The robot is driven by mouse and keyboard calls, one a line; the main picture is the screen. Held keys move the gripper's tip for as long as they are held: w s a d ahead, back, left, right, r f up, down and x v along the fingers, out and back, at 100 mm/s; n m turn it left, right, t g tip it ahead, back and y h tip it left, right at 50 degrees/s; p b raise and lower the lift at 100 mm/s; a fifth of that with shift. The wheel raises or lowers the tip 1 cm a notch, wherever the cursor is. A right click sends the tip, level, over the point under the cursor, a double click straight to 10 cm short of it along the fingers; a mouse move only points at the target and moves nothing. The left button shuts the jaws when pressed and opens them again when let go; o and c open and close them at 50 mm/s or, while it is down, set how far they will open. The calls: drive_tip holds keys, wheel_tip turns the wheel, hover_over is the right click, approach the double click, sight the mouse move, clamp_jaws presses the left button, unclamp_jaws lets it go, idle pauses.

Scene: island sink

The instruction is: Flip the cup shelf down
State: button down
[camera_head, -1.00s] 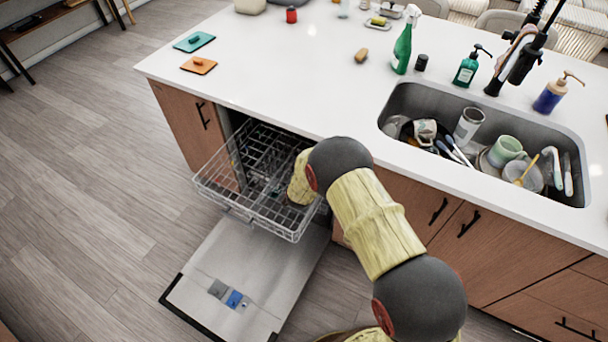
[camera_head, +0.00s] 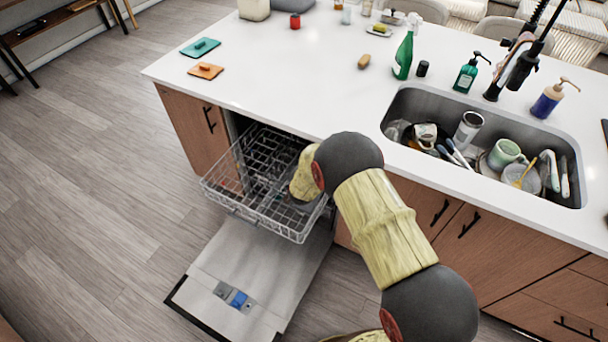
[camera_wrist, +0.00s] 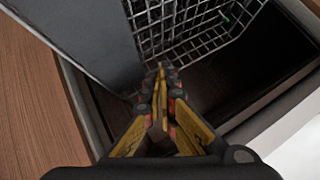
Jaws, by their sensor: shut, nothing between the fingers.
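The dishwasher (camera_head: 235,265) is open, its door lowered flat near the floor. Its upper wire rack (camera_head: 225,197) is pulled out and looks empty. I cannot clearly make out the cup shelf among the rack wires. My arm reaches to the right side of the rack, and my gripper is hidden there in the head view. In the wrist view my gripper (camera_wrist: 160,80) is shut and empty, with its fingertips close to the wire rack (camera_wrist: 205,28). I cannot tell whether they touch the wires.
The white counter (camera_head: 290,85) overhangs the dishwasher. A sink (camera_head: 400,105) full of dishes lies to the right. Wooden cabinets (camera_head: 490,245) stand right of my arm. Grey floor (camera_head: 80,200) is free on the left.

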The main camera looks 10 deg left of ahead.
drive_tip(key=s+a+r+p, duration=0.1)
drive_tip(key=s+r, duration=0.4)
drive_tip(key=shift+a+p, duration=0.2)
drive_tip(key=shift+p, duration=0.1)
drive_tip(key=shift+w, duration=0.1)
